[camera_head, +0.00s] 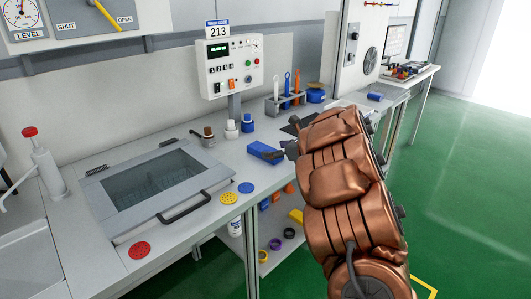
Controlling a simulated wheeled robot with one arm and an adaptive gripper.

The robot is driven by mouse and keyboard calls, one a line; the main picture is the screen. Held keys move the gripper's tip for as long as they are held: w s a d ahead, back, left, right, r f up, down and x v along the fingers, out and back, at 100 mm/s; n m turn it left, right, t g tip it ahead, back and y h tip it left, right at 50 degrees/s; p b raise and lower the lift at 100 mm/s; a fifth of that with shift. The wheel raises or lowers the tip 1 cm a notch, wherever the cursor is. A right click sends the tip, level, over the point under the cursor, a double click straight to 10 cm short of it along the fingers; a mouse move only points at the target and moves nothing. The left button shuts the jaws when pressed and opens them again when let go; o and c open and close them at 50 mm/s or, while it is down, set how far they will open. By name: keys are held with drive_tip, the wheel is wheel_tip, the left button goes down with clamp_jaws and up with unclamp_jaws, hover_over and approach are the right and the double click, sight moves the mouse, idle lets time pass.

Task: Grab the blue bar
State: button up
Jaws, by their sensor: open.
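A blue bar (262,151) lies on the grey worktop, right of the glass-lidded basin. My copper-coloured arm reaches in from the lower right. My gripper (288,140) is at the arm's far end, close to the right end of the bar. Its dark fingers are small and partly hidden by the arm. The gripper is open. I cannot tell whether a finger touches the bar. A smaller blue block (375,96) lies farther back on the worktop.
The basin (150,180) has a raised handle (184,207). Small bottles (231,129), a tool rack (286,103) and a control box (231,65) stand behind the bar. Green floor is open at right.

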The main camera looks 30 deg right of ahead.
sight(265, 149)
drive_tip(key=shift+p+x, duration=0.55)
drive_tip(key=shift+x, duration=2.1)
drive_tip(key=c, duration=1.4)
